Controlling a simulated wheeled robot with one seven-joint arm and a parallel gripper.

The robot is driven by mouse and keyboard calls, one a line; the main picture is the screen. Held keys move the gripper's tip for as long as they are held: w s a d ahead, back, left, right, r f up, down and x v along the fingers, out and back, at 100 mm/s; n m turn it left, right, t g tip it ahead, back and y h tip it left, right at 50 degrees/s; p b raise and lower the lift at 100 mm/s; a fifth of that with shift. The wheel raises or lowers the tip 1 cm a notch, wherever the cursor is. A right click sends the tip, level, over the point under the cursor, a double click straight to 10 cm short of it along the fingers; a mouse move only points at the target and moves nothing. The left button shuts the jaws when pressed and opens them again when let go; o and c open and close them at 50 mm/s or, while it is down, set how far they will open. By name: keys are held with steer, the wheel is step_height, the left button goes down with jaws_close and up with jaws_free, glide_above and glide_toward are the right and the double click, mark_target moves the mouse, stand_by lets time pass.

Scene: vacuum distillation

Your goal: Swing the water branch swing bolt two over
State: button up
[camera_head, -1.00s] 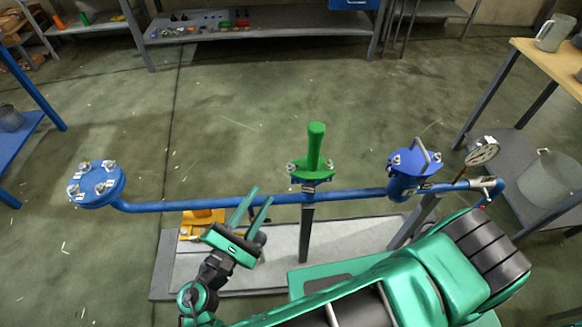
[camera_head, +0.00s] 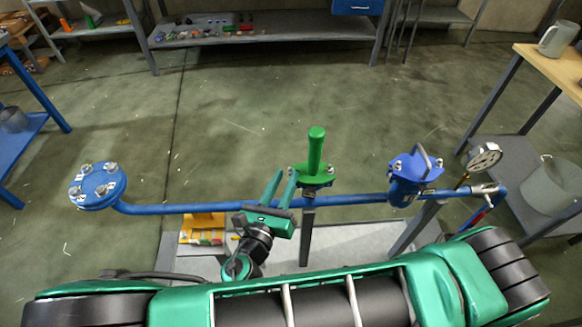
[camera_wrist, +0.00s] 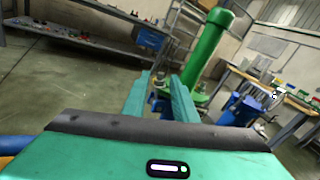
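A blue pipe (camera_head: 235,207) runs across the head view. It has a round blue flange (camera_head: 97,191) with several bolts at its left end. A green upright handle (camera_head: 315,152) stands on a small flange (camera_head: 313,181) with bolts at mid-pipe. A blue capped fitting (camera_head: 408,187) with a loop handle is at the right. I cannot tell which bolt is swing bolt two. My gripper (camera_head: 285,175) is open and empty just left of the green handle's flange. In the wrist view the green handle (camera_wrist: 208,50) rises beyond the fingertips (camera_wrist: 160,78), slightly right.
A pressure gauge (camera_head: 485,157) sits at the pipe's right end. A wooden-topped table (camera_head: 552,66) with a metal mug (camera_head: 557,37) is at the right. The floor behind the pipe is clear.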

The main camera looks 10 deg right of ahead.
mark_target(289, 171)
steer(key=shift+x, duration=2.2)
jaws_close()
steer(key=shift+d+m+g+y, duration=0.45)
steer(key=shift+d+m, duration=0.35)
steer(key=shift+m, duration=0.6)
jaws_free()
steer(key=shift+r, duration=0.1)
